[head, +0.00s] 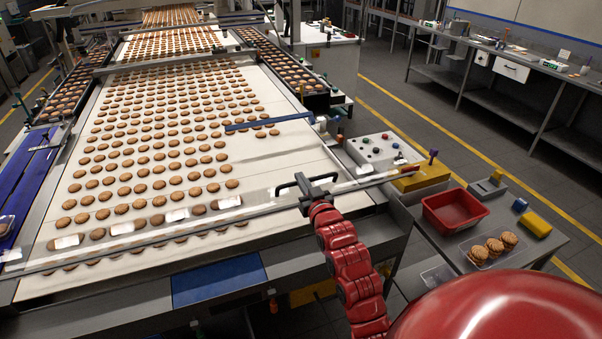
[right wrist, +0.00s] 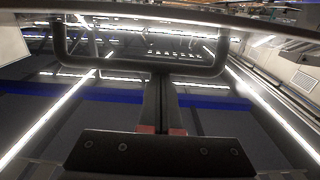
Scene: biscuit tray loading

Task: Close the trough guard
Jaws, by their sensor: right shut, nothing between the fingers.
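The trough guard (head: 240,210) is a long clear panel with a grey edge, spanning the front of the biscuit belt in the head view. Its dark bracket-shaped handle (head: 290,186) is near the belt's right side. The handle (right wrist: 140,66) fills the upper middle of the right wrist view. My right gripper (head: 307,198) is at the handle, on its near side. Its fingers (right wrist: 163,80) are together and empty, with their tips at the handle's crossbar; I cannot tell whether they touch it. My left gripper is out of view.
Rows of biscuits (head: 150,130) cover the white belt (head: 285,165). A control box (head: 383,150) with buttons stands to the right. A side table holds a red bin (head: 455,211), several stacked biscuits (head: 493,248) and a yellow block (head: 536,224). Blue panels (head: 28,185) lie at left.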

